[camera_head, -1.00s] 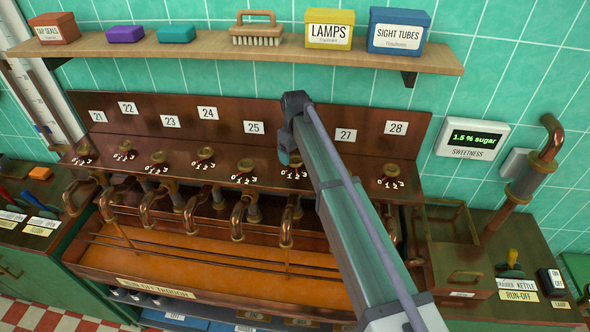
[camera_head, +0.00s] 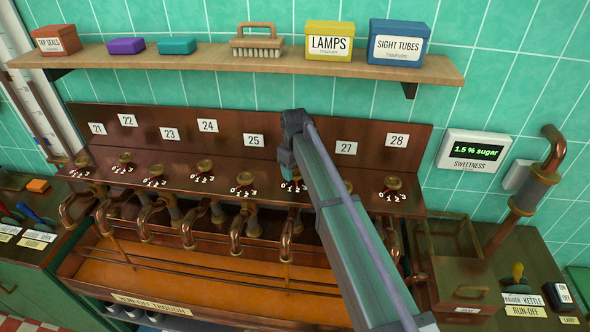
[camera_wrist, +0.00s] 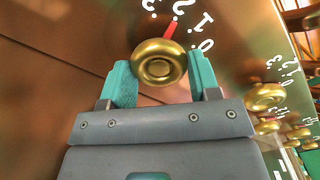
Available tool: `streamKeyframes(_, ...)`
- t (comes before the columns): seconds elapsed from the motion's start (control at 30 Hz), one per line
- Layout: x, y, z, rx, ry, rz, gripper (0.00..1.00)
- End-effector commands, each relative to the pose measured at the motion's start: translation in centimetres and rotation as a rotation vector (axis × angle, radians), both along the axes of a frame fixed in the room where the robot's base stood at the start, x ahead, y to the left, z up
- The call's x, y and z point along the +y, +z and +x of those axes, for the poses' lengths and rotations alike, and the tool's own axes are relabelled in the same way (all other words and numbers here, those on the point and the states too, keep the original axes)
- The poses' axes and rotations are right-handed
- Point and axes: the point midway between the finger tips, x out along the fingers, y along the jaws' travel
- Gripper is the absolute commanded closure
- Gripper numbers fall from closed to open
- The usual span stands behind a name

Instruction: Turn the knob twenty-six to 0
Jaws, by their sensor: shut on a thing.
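In the wrist view, my gripper (camera_wrist: 160,78) is shut on a round brass knob (camera_wrist: 158,62), with one green finger on each side. The knob's red pointer points up toward the 2 of its white 0 to 3 scale. In the head view, my gripper (camera_head: 290,168) is at the dark panel between the 25 plate (camera_head: 254,140) and the 27 plate (camera_head: 346,147), at the place of knob twenty-six. My arm hides that knob's number plate and most of the knob.
Neighbouring brass knobs show at 25 (camera_head: 245,179) and 28 (camera_head: 392,183). Copper spouts (camera_head: 238,232) hang below the panel over an orange trough (camera_head: 210,285). A wooden shelf (camera_head: 230,58) with boxes runs above. A display (camera_head: 473,149) reads 1.5 % sugar.

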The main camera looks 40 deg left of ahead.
Motion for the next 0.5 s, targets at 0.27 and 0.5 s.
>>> streamKeyframes(0.27, -0.02, -0.01, 0.02, 0.0, -0.057, 0.0, 0.67)
streamKeyframes(0.5, -0.03, -0.02, 0.06, 0.0, -0.207, 0.0, 0.67)
